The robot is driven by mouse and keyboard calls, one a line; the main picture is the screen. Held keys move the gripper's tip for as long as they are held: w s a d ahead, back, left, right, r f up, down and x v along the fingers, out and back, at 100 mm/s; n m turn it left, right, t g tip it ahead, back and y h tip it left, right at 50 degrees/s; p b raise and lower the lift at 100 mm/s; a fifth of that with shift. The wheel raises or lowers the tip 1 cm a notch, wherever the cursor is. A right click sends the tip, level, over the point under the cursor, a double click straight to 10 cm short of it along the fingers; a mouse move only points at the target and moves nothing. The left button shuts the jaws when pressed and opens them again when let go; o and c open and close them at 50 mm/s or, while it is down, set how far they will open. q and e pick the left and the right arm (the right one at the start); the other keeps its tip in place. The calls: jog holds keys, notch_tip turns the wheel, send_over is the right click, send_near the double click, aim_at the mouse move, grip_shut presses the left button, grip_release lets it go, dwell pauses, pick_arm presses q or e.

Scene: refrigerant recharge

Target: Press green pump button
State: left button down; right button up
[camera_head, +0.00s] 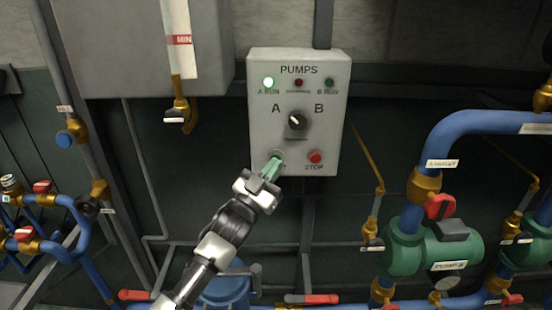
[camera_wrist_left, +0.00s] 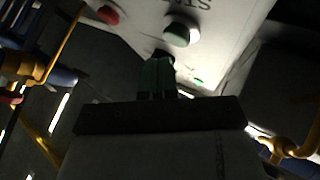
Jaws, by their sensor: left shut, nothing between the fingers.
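The grey-white PUMPS panel (camera_head: 325,135) hangs on the wall in the head view. The green start button (camera_wrist_left: 178,34) shows in the left wrist view; in the head view my gripper largely covers it and its label. My left gripper (camera_head: 271,168) is shut and empty, its tips at the panel's lower left by that button. In the left wrist view the fingertips (camera_wrist_left: 163,58) are right beside the button; I cannot tell whether they touch it. The A RUN lamp (camera_head: 268,82) glows bright green. My right gripper is not in view.
The red stop button (camera_head: 315,157) is right of the start button. The selector knob (camera_head: 296,120) is above, its mark towards A. A grey tank (camera_head: 120,50) hangs upper left.

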pick_arm(q)
jog(key=s+p, duration=0.3)
jog(key=s, duration=0.2)
dwell(0.3)
dwell(0.4)
